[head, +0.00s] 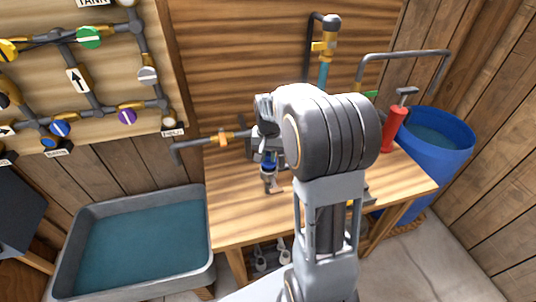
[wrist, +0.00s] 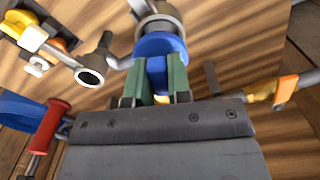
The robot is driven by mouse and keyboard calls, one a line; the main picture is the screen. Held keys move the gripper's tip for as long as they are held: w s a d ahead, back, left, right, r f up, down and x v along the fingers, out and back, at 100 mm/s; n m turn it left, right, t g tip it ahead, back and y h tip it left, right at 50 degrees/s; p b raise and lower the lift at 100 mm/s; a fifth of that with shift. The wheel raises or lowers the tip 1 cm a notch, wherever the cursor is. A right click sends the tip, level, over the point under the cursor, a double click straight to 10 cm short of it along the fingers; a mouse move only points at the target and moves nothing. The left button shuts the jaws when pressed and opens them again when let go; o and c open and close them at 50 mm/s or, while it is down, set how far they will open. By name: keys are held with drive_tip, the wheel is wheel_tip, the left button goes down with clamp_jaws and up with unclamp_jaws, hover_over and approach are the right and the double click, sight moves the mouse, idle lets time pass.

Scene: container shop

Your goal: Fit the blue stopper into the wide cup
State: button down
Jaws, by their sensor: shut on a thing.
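My gripper (wrist: 163,75) has its two green fingers shut on the blue stopper (wrist: 158,45), which shows as a wide blue disc with a narrower blue part between the fingers. In the head view the stopper (head: 268,159) is a small blue patch below my wrist, over the wooden table. A pale grey round piece (wrist: 158,18), which may be the wide cup, lies just beyond the stopper in the wrist view. The stopper partly covers it, and I cannot tell whether they touch. My arm hides much of the table in the head view.
A red hand pump (head: 394,128) and a blue barrel (head: 437,138) stand at the right. A pipe with an orange fitting (head: 224,138) juts out left of my gripper. A grey water trough (head: 206,240) is at the lower left. The table's front left (head: 232,222) is bare.

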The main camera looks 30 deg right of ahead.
drive_tip(key=shift+f+b, duration=0.85)
drive_tip(key=shift+f, duration=0.55)
idle(1.3)
drive_tip(key=c, duration=1)
unclamp_jaws()
wheel_tip(320, 180, up, 14)
drive_tip(key=shift+f, duration=0.1)
